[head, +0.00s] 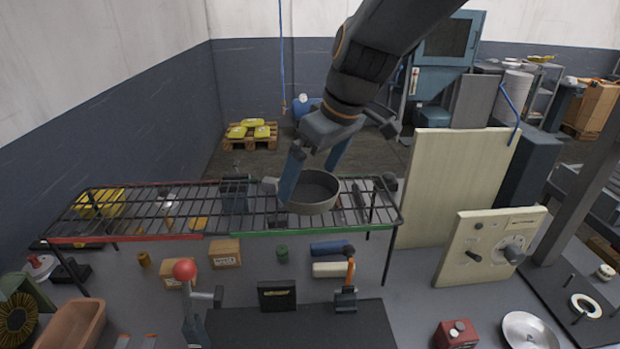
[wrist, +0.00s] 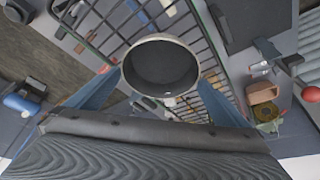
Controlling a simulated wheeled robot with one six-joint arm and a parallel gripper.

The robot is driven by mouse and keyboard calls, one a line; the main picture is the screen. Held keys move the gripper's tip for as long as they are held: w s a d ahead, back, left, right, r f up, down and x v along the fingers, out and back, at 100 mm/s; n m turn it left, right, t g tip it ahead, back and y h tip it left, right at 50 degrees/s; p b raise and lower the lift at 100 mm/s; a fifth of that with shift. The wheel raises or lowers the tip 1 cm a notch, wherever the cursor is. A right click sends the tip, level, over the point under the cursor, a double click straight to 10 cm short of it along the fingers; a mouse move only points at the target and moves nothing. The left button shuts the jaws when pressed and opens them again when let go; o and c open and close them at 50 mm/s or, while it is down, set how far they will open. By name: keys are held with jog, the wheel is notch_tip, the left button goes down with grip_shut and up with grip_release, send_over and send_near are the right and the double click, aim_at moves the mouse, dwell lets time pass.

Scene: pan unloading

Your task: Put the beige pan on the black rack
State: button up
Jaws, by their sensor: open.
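The beige pan (head: 314,190) is a round pan with a pale rim and dark inside. In the head view it is upright at the black rack (head: 150,226), over the part with the green front edge. In the wrist view the pan (wrist: 160,65) lies ahead of my gripper, with the rack bars (wrist: 200,38) behind it. My gripper (head: 313,176) is open, its blue fingers pointing down at the pan's near left and back. In the wrist view the fingers (wrist: 160,92) are spread on both sides of the pan, apart from it. I cannot tell whether the pan's base touches the bars.
The rack's front edge is red on the left and green on the right. Below it stand cardboard boxes (head: 225,253), a blue roll (head: 330,247) and a red-knobbed lever (head: 185,270). A beige panel (head: 455,185) stands close on the right. The rack's left part looks mostly clear on top.

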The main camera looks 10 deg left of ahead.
jog(key=b+v, duration=0.2)
jog(key=v, duration=0.8)
jog(key=shift+s+d+r, duration=0.15)
jog(key=shift+d+r, duration=0.05)
jog(key=shift+r, duration=0.05)
